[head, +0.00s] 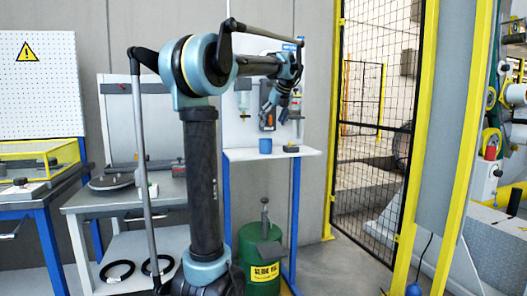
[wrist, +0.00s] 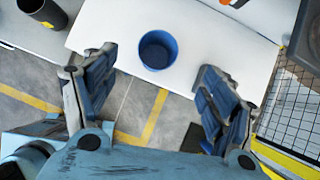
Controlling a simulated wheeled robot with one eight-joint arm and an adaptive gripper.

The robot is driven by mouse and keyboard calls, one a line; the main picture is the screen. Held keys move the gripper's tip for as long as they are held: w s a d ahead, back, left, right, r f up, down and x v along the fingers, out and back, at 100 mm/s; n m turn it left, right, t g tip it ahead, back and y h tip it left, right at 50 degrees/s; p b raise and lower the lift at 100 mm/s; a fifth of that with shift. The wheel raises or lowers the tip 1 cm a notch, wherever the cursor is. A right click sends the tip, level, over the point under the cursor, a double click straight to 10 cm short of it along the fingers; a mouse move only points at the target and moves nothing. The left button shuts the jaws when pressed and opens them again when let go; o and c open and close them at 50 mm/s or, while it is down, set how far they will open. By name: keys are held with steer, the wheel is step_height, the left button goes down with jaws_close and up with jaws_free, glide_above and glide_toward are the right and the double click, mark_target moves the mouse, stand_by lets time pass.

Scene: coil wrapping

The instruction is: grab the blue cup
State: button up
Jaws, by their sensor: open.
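The blue cup (head: 265,146) stands upright on a small white shelf (head: 240,155) in the head view. In the wrist view the blue cup (wrist: 158,50) is seen from above, near the shelf's edge, with its open top showing and nothing visible inside. My gripper (wrist: 155,90) is open and empty. Its two fingers are spread wide, left and right of the cup in the picture, and the cup lies a little beyond them. In the head view my gripper (head: 273,116) is above the shelf, over the cup; its fingers are small there.
A dark object (head: 290,148) lies on the shelf right of the cup. A back panel with bottles (head: 243,100) rises behind. A green drum (head: 262,255) stands below. A workbench (head: 110,196) is at left, and a mesh fence (head: 375,130) at right.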

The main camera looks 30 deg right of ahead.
glide_above(266, 146)
steer(key=d, duration=0.2)
step_height(266, 146, down, 6)
steer(key=shift+a+x, duration=0.15)
steer(key=shift+x, duration=1.2)
steer(key=shift+a+x, duration=0.2)
steer(key=shift+x, duration=1.2)
steer(key=c, duration=1)
